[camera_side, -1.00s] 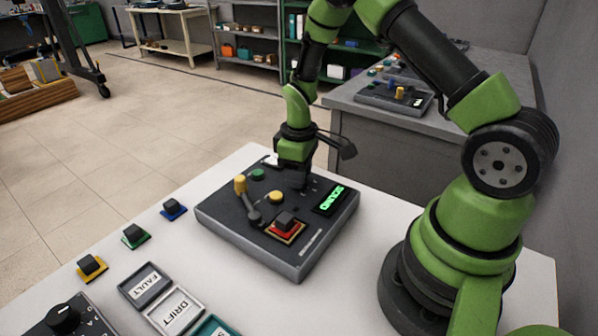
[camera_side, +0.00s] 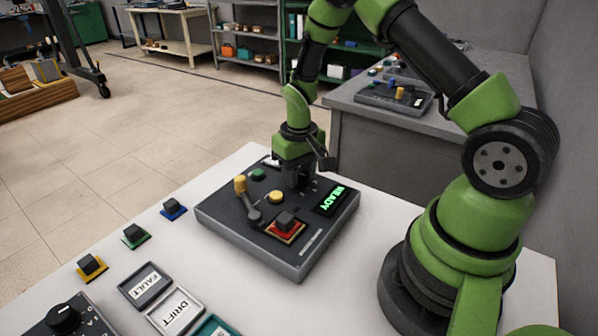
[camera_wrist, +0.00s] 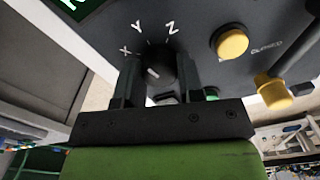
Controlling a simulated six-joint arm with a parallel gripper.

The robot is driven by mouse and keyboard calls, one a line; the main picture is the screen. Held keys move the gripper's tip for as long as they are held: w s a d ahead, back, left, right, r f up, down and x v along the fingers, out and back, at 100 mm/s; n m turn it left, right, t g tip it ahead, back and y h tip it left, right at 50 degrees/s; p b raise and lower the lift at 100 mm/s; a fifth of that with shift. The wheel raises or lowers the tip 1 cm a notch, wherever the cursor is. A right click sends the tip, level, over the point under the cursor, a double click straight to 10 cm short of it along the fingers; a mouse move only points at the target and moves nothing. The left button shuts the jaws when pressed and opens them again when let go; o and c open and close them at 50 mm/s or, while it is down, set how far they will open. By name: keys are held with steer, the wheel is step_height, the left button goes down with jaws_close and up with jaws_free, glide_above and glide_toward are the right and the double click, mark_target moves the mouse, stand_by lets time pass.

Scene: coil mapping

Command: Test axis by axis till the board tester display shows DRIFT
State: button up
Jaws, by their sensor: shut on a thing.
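The board tester (camera_side: 235,222) is a dark grey box on the white table. Its display (camera_side: 331,199) shows READY in green letters. My gripper (camera_side: 297,180) reaches down at the far side of the tester. In the wrist view my gripper (camera_wrist: 158,85) is shut on a black selector knob (camera_wrist: 158,68), one finger on each side. The letters X, Y and Z are printed around the knob; its white mark lies on the side facing X and Y, and I cannot tell exactly which letter it points to. A red square with a black block (camera_side: 285,222) sits on the tester's near part.
A yellow-tipped lever (camera_side: 241,187), a yellow button (camera_side: 276,197) and a green button (camera_side: 258,174) are on the tester. Trays marked FAULT (camera_side: 146,285) and DRIFT (camera_side: 175,311) lie nearer the camera, beside yellow, green and blue blocks. A second bench stands behind.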

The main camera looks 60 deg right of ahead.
steer(key=shift+m, duration=1.1)
steer(key=o, duration=0.9)
step_height(320, 180, up, 10)
